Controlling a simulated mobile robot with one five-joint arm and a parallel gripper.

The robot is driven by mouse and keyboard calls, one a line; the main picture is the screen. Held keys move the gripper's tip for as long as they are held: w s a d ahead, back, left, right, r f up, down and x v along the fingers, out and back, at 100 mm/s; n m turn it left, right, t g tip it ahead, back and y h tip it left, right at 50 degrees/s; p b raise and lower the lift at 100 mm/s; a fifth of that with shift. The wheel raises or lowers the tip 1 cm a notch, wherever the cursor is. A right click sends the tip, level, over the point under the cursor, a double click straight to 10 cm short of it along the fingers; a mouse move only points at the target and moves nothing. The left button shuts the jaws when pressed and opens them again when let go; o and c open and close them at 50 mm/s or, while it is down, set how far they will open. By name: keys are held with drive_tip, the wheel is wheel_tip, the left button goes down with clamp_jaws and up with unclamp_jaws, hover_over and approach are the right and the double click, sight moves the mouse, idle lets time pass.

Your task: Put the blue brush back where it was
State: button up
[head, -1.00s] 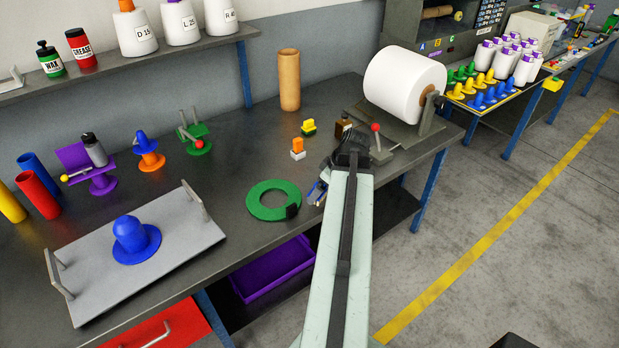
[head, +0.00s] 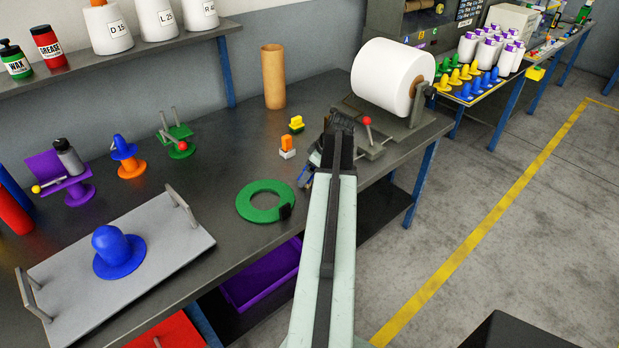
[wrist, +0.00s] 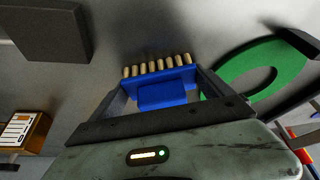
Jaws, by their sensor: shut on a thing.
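The blue brush (wrist: 165,90) is between the two fingers of my gripper (wrist: 162,88) in the wrist view. Its pale bristle tufts stick out past the fingertips, towards the grey tabletop. I cannot tell whether the bristles touch the table. In the head view, my arm hides most of my gripper. A small blue and grey part of the gripper and brush (head: 305,178) shows left of the arm, right of the green ring. An orange brush (head: 287,147) and a yellow brush (head: 296,124) stand on the table just beyond.
The green ring (head: 244,204) lies left of my gripper and shows in the wrist view (wrist: 232,68). A lever stand (head: 372,152) and a big white roll (head: 388,78) are to the right. A brown box (wrist: 28,128) is at the wrist view's left.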

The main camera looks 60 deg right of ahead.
drive_tip(key=shift+w+a+r, duration=0.1)
drive_tip(key=shift+w, duration=0.05)
drive_tip(key=shift+f, duration=0.2)
drive_tip(key=o, duration=1)
drive_tip(key=shift+o, duration=0.2)
drive_tip(key=shift+r, duration=0.1)
drive_tip(key=p+v, duration=1.1)
drive_tip(key=v, duration=0.1)
drive_tip(key=shift+r, duration=0.15)
